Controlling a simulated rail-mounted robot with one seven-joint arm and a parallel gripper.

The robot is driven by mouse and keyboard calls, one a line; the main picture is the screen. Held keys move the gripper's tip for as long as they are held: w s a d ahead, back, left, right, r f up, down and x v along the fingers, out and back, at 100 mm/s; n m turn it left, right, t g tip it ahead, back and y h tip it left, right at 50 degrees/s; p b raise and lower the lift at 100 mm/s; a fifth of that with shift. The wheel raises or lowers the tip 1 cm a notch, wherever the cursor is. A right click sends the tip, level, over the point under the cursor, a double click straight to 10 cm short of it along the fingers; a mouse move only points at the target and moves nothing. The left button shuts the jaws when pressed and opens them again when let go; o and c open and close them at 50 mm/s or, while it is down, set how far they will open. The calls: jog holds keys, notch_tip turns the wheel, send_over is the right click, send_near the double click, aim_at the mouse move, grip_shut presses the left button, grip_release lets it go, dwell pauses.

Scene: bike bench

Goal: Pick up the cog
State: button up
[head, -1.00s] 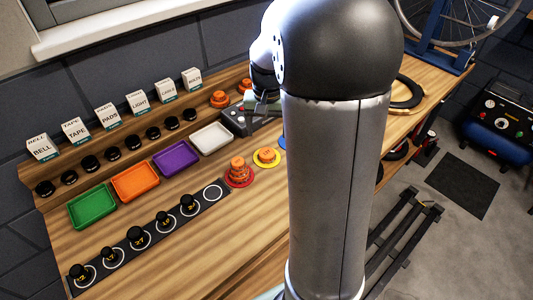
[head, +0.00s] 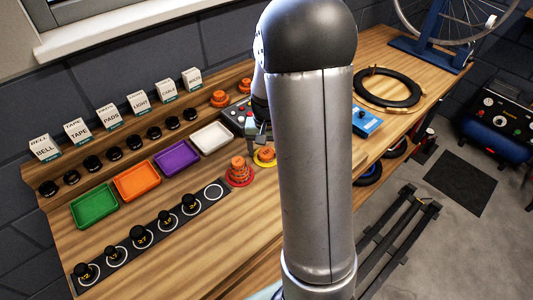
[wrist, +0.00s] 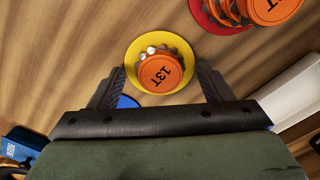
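An orange cog marked 13T (wrist: 161,72) sits on a yellow disc (wrist: 134,62) on the bench in the wrist view. In the head view the yellow disc (head: 264,162) shows partly beside my arm. My gripper (wrist: 163,76) is open, with its two fingers on either side of the cog and nothing held. In the head view my gripper (head: 258,135) is over the yellow disc, partly hidden by my arm. Another orange cog stack (head: 238,169) stands on a red disc to the left. It also shows at the top right of the wrist view (wrist: 272,8).
A white tray (head: 212,137), purple tray (head: 177,158), orange tray (head: 136,181) and green tray (head: 94,206) line the bench. A strip with several black knobs (head: 138,235) lies in front. A blue box (head: 367,122) and a black ring (head: 388,88) are to the right.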

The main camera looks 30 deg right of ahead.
jog(key=c, duration=1)
jog(key=shift+r, duration=0.15)
